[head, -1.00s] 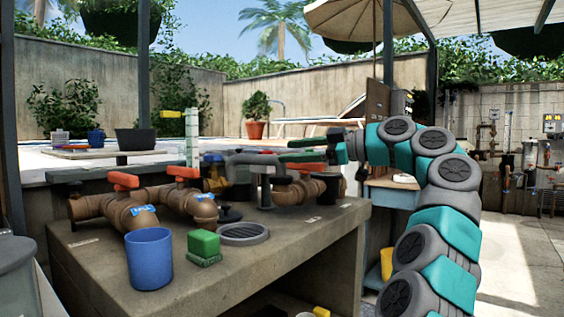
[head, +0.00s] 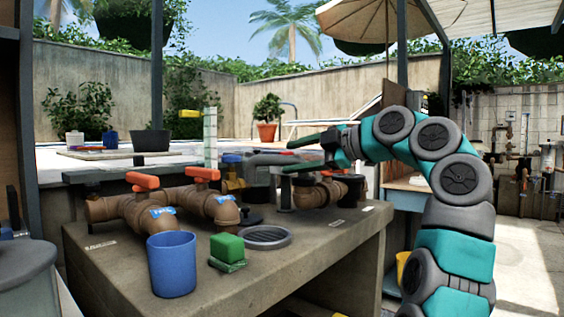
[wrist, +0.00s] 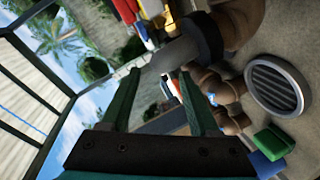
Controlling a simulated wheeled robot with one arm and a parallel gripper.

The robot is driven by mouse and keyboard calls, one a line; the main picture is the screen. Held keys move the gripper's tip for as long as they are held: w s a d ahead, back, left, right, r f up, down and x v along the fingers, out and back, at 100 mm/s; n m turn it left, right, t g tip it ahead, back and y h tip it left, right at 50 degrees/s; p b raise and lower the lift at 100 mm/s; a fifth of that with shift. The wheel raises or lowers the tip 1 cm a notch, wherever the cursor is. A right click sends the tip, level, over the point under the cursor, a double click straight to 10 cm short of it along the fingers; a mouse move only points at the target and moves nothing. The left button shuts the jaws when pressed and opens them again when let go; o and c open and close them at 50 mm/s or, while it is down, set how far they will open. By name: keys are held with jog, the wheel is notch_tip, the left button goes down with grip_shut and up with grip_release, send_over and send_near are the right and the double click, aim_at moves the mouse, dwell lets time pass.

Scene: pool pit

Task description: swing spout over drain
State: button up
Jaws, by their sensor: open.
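The grey spout (head: 268,159) is a curved tube on an upright post at the back of the counter. Its outlet end lies to the left, behind the round grated drain (head: 265,237), not above it. The drain also shows in the wrist view (wrist: 278,85). My gripper (head: 292,155) is open at the spout's right part, its green fingers hiding some of it. In the wrist view the spout (wrist: 176,54) lies just past my fingertips (wrist: 160,75); I cannot tell whether they touch it.
A blue cup (head: 171,264) and a green sponge block (head: 227,248) stand left of the drain. Brown pipes with orange-handled valves (head: 143,181) line the counter's left. A dark cylindrical fitting (head: 351,187) stands right of the spout. The counter's front right is clear.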

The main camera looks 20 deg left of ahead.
aim_at(271, 161)
jog(key=p+x, duration=0.1)
jog(key=x, duration=0.6)
grip_shut()
dwell(0.4)
dwell(0.9)
